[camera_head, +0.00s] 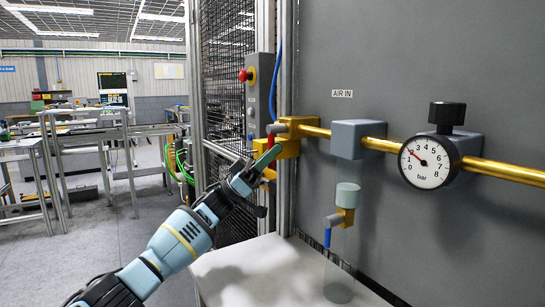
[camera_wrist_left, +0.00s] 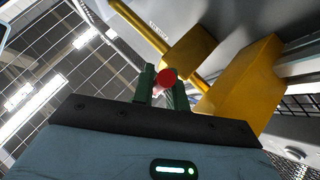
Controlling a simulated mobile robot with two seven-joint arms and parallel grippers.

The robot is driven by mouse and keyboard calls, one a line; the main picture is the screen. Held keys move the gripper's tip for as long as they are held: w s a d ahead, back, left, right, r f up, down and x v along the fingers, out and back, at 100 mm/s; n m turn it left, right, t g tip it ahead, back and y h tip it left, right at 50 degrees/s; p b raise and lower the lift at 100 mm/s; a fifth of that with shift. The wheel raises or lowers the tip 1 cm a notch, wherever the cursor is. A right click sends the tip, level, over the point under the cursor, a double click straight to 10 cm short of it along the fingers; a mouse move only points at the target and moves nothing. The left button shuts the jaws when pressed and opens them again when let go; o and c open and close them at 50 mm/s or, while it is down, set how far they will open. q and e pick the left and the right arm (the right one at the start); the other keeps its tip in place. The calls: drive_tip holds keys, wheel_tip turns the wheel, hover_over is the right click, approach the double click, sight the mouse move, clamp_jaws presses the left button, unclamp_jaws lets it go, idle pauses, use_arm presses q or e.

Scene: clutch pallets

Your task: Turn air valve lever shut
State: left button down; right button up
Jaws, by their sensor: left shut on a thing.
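The fingers partly hide the lever in the head view. My right gripper is not in view.
A pressure gauge (camera_head: 428,161) and a grey block (camera_head: 357,139) sit along the pipe (camera_head: 505,172) on the grey panel. A red emergency button (camera_head: 244,75) is on a box to the left. A pale table (camera_head: 245,275) lies below. A mesh fence (camera_head: 222,90) stands behind my arm.

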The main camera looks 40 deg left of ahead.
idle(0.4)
use_arm(q)
drive_tip(key=c, duration=1.4)
unclamp_jaws()
drive_tip(key=b+v, duration=0.1)
drive_tip(key=v, duration=0.6)
drive_tip(key=shift+a+f, duration=0.2)
drive_tip(key=shift+a, duration=0.1)
drive_tip(key=shift+s, duration=0.15)
